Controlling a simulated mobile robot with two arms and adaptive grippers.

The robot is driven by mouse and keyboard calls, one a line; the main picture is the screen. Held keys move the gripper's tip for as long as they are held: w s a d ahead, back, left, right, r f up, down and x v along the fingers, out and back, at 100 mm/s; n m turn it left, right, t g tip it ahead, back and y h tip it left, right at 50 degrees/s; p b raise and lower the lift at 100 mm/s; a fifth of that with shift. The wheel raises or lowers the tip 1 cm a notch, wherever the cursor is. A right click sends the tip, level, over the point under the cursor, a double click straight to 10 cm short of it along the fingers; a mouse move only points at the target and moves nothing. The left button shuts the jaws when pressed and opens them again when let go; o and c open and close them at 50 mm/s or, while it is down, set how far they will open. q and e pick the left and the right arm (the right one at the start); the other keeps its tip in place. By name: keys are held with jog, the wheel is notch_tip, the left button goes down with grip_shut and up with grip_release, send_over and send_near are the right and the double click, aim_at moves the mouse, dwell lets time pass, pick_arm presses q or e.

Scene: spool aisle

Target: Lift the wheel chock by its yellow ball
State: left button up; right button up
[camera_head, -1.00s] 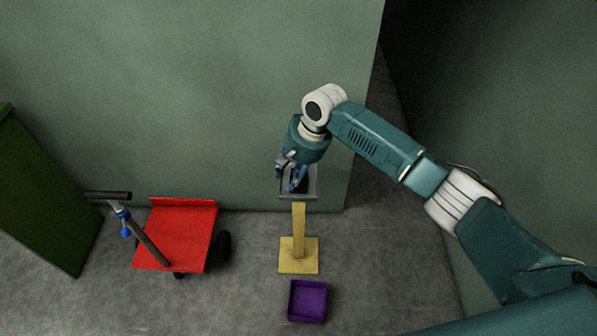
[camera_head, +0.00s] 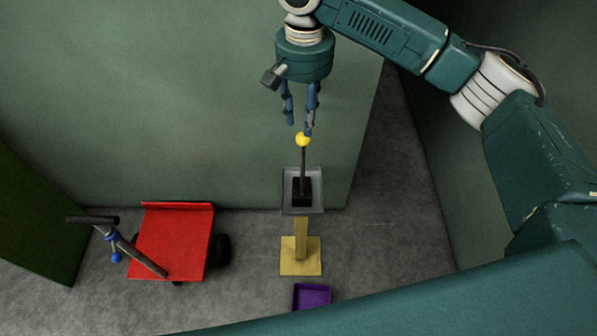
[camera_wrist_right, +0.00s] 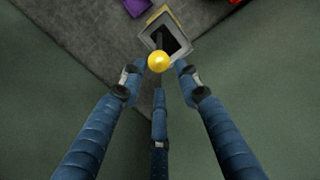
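The wheel chock (camera_head: 302,190) is a black block with an upright dark rod, topped by a yellow ball (camera_head: 303,139). It sits in a grey tray (camera_head: 287,204) on a yellow stand (camera_head: 301,262). My right gripper (camera_head: 301,120) points down just above the ball, fingers apart and empty. In the right wrist view the ball (camera_wrist_right: 158,61) shows just beyond the fingertips of my right gripper (camera_wrist_right: 158,80), with the tray (camera_wrist_right: 152,41) behind it. Whether any finger touches the ball, I cannot tell. My left gripper is not in view.
A red cart (camera_head: 172,243) with a dark handle stands left of the stand. A purple bin (camera_head: 312,296) lies on the floor in front of the stand. A green wall (camera_head: 180,100) rises close behind. A dark green block (camera_head: 35,200) stands at far left.

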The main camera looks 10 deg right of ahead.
jog(key=shift+w+f, duration=0.1)
jog(key=shift+f, duration=0.3)
jog(key=p, duration=0.1)
send_over(303, 160)
jog(key=f, duration=0.6)
jog(key=shift+w+d+f, duration=0.1)
jog(key=shift+w+f, duration=0.05)
jog(key=shift+w, duration=0.05)
notch_tip(303, 160, down, 2)
jog(key=shift+w+f, duration=0.15)
jog(key=shift+f, duration=0.3)
notch_tip(303, 160, down, 5)
jog(key=shift+f+p, duration=0.1)
jog(key=shift+p, duration=0.35)
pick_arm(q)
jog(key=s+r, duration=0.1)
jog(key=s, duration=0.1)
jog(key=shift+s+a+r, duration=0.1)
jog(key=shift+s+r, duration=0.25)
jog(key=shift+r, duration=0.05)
pick_arm(e)
grip_shut()
